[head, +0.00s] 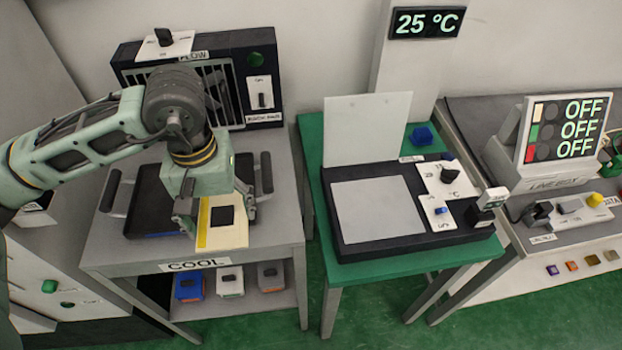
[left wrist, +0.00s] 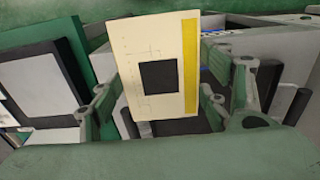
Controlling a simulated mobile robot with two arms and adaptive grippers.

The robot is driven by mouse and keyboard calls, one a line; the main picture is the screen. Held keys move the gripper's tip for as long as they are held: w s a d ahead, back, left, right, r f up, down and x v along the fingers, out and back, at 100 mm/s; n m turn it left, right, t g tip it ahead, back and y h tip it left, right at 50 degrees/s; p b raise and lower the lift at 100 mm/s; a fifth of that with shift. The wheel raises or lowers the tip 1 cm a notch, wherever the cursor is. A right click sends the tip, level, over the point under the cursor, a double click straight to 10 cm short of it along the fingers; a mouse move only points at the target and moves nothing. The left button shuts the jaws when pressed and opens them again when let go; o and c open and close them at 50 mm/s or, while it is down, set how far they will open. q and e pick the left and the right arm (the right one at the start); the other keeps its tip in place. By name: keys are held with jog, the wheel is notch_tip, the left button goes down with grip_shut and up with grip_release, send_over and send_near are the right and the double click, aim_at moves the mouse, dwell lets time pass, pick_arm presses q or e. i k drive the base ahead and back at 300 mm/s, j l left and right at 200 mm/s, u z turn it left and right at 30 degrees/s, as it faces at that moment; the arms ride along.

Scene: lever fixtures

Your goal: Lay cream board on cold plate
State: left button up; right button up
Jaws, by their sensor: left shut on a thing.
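The cream board (head: 230,235) has a yellow stripe along one edge and a black square in its middle. My left gripper (head: 212,208) is shut on it, at the front right part of the dark plate with side handles (head: 152,200) on the table marked COOL, which I take for the cold plate. The gripper and board hide part of this plate. I cannot tell whether the board touches it. In the left wrist view the board (left wrist: 150,100) stands between the two fingers, slightly tilted. My right gripper is not in view.
A black fan unit (head: 262,60) marked FLOW stands behind the plate. On the green table (head: 312,150) is a black heater-like unit (head: 345,250) with a bare grey top and an upright pale panel (head: 366,128). A console (head: 560,130) stands at right.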

aim_at(376, 207)
jog(key=k+l+z, duration=0.1)
jog(key=z, duration=0.3)
jog(key=l+z, duration=0.15)
jog(key=z, duration=0.25)
jog(key=k+l+z, duration=0.1)
jog(key=z, duration=0.3)
